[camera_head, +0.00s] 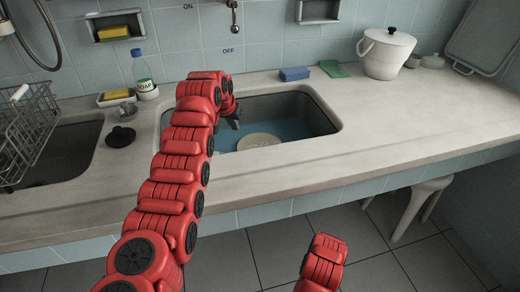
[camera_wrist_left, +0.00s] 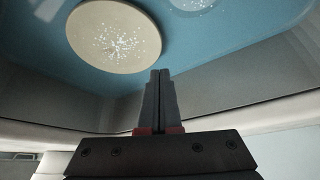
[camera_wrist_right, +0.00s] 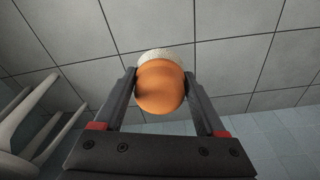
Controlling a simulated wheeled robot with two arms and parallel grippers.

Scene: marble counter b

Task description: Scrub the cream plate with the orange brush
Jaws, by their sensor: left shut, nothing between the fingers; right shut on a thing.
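The cream plate (camera_head: 258,141) lies in the blue-bottomed sink on the right; only part of it shows past the rim. In the left wrist view the plate (camera_wrist_left: 112,36) is whole, with a patch of white specks at its middle. My left gripper (camera_wrist_left: 160,75) is shut and empty, over the sink beside the plate and apart from it. In the right wrist view my right gripper (camera_wrist_right: 160,88) is shut on the orange brush (camera_wrist_right: 160,88), whose pale bristles point away from the wrist. The brush is over the floor tiles, off the counter. The head view does not show it.
A second sink (camera_head: 68,152) with a wire rack (camera_head: 28,125) is at the left. The front counter is clear.

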